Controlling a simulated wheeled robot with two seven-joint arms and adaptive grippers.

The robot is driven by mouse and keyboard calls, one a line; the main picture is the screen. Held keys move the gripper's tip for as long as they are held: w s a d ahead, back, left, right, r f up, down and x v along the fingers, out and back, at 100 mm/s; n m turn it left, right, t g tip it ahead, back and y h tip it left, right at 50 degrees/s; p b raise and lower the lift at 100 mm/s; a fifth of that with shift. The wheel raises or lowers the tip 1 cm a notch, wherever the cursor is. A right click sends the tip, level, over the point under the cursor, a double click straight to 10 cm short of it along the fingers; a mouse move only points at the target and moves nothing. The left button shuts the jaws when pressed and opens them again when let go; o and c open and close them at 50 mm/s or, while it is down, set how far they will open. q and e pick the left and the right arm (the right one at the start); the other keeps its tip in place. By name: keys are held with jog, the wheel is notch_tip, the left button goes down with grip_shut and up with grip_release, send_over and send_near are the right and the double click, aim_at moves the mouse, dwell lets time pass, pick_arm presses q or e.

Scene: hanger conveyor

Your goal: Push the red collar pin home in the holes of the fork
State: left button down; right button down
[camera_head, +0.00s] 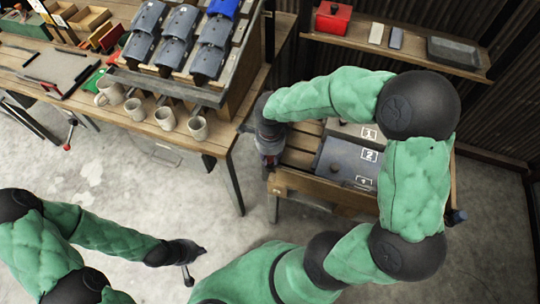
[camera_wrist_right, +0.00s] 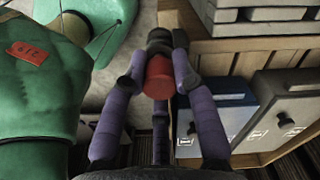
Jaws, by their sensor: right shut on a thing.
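In the right wrist view, the red collar pin (camera_wrist_right: 158,76) shows as a red cylinder between the purple fingers of my right gripper (camera_wrist_right: 160,66), which is shut on it. A dark piece lies just beyond the red part; I cannot tell whether it is the fork or a fingertip. In the head view, my right gripper (camera_head: 268,152) is at the left end of the right-hand wooden bench. The fork and its holes cannot be made out. My left gripper (camera_head: 190,262) hangs empty over the floor, its fingers spread.
The wooden bench (camera_head: 335,194) holds grey numbered boxes (camera_head: 348,160). A larger table at upper left carries a rack of grey and blue pieces (camera_head: 178,45) and several mugs (camera_head: 165,118). A shelf (camera_head: 450,68) with a red box (camera_head: 333,18) is at the back. Floor between is clear.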

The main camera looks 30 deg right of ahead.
jog(key=shift+f, duration=0.35)
dwell(0.3)
jog(key=c, duration=0.9)
grip_release()
notch_tip(320, 180, up, 12)
dwell(0.4)
